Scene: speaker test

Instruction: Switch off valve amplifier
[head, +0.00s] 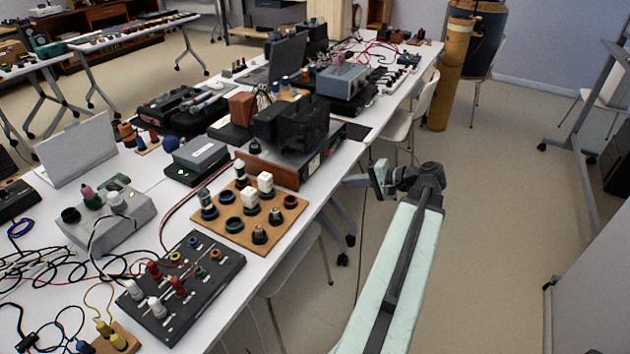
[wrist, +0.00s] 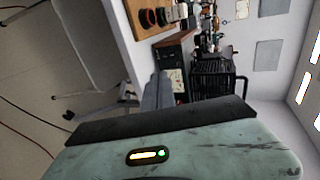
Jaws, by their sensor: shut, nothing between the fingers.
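The valve amplifier (head: 318,158), a low chassis with a reddish wooden side and black blocks on top, stands at the table's right edge in the head view. Its panel with small knobs faces right, towards my gripper. In the wrist view the amplifier (wrist: 172,52) shows its wooden side, with a black cage beside it. My gripper (head: 350,181) is beside the table edge, just right of the amplifier panel and apart from it in the head view. It also shows in the wrist view (wrist: 160,78), shut and empty, in front of part of the panel. I cannot make out the switch.
A wooden board (head: 285,203) with knobs and sockets lies nearer on the same table. A black panel (head: 190,322) with plugs and a grey box (head: 345,78) stand along it. White chairs (head: 408,118) are tucked at the table's right side. The floor (head: 490,220) to the right is clear.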

